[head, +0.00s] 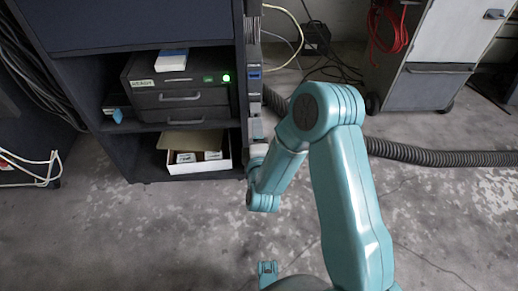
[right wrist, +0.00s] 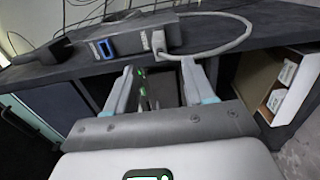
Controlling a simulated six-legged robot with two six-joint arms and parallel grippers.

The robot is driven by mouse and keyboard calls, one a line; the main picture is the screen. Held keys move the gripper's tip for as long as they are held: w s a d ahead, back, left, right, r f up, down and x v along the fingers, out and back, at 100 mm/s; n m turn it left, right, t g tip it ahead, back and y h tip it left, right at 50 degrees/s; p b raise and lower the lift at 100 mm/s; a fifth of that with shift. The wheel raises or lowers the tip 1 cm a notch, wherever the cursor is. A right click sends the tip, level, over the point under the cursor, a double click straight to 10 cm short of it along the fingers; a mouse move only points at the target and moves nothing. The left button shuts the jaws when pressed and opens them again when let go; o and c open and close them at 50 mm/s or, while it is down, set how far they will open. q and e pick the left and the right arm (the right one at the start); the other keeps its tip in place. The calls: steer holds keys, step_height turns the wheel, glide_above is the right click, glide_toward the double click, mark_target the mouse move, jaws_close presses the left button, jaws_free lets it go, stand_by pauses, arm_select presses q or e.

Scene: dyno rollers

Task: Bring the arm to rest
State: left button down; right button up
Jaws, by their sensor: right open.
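My teal right arm (head: 345,190) rises from the lower right of the head view, bends at the elbow and reaches down toward the dark cabinet. Its gripper (head: 256,135) is by the cabinet's right edge in the head view, small and partly hard to make out. In the right wrist view the gripper (right wrist: 160,88) shows two separated fingers, open, with nothing clearly held between them. Beyond the fingers is a grey device (right wrist: 125,40) with a blue-framed socket and a grey cable. My left gripper is not in view.
The dark cabinet (head: 60,62) holds a drawer unit (head: 180,95) with a green light and an open white box (head: 196,165). A corrugated hose (head: 440,157) crosses the floor at right. A grey cabinet (head: 425,60) stands behind. The floor at lower left is clear.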

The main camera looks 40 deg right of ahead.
steer(key=v, duration=0.8)
steer(key=s+a+f+m+g+y, duration=0.25)
steer(key=a+f+g+y, duration=0.2)
steer(key=f, duration=0.45)
steer(key=s+a+f+m+g+y, duration=0.1)
steer(key=a+f+m+g+y, duration=0.3)
steer(key=f, duration=0.4)
steer(key=s+a+f+m+g+y, duration=0.2)
steer(key=s+a+m+g, duration=0.15)
steer(key=s, duration=0.25)
steer(key=s+a+f+m+g+y, duration=0.2)
steer(key=s+a+m+g+y, duration=0.15)
steer(key=s, duration=0.25)
arm_select(q)
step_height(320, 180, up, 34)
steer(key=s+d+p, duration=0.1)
steer(key=p, duration=3.3)
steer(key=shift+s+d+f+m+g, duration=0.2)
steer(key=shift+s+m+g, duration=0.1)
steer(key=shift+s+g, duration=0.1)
arm_select(e)
step_height(320, 180, up, 32)
steer(key=s, duration=0.1)
steer(key=shift+s+a+r+h, duration=0.2)
steer(key=shift+a+h, duration=0.2)
steer(key=shift+f+t, duration=0.1)
steer(key=shift+t, duration=0.15)
